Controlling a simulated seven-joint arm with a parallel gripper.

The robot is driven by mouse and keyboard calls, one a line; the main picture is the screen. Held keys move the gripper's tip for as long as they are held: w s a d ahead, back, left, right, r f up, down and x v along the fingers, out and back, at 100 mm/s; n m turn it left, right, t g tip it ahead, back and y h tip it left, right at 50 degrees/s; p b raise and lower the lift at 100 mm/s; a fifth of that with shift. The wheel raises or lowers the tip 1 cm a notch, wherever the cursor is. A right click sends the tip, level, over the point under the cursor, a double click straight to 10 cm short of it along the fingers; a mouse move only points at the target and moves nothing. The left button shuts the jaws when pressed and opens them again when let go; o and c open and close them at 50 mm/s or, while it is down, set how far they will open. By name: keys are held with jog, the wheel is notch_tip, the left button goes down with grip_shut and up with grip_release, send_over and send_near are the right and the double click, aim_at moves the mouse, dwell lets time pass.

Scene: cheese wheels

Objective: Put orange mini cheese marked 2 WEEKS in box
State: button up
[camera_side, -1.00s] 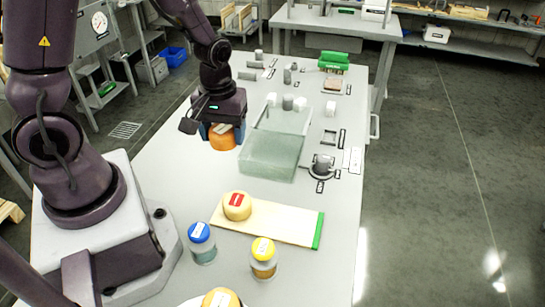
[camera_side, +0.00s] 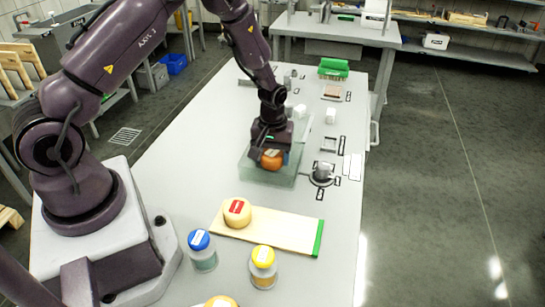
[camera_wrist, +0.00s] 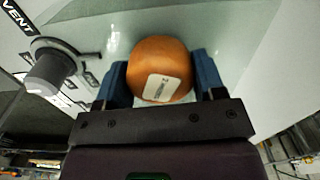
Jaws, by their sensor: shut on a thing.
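My gripper (camera_side: 270,160) is shut on an orange mini cheese (camera_side: 271,159) with a white label. In the wrist view the cheese (camera_wrist: 160,62) sits between the two blue fingers of my gripper (camera_wrist: 163,80); its label text is too small to read surely. The translucent greenish box (camera_side: 285,178) stands on the table. In the side view the gripper and cheese are over the box, in front of its far part. I cannot tell whether the cheese is above the rim or inside.
A yellow cheese with a red label (camera_side: 237,212) sits on a wooden board (camera_side: 285,232) nearer the camera. A blue-lidded jar (camera_side: 202,250) and a yellow-lidded jar (camera_side: 263,267) stand before it. A grey knob (camera_side: 322,172) is right of the box.

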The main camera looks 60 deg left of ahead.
jog(key=shift+f, duration=0.45)
jog(key=shift+f, duration=0.1)
jog(key=o, duration=1)
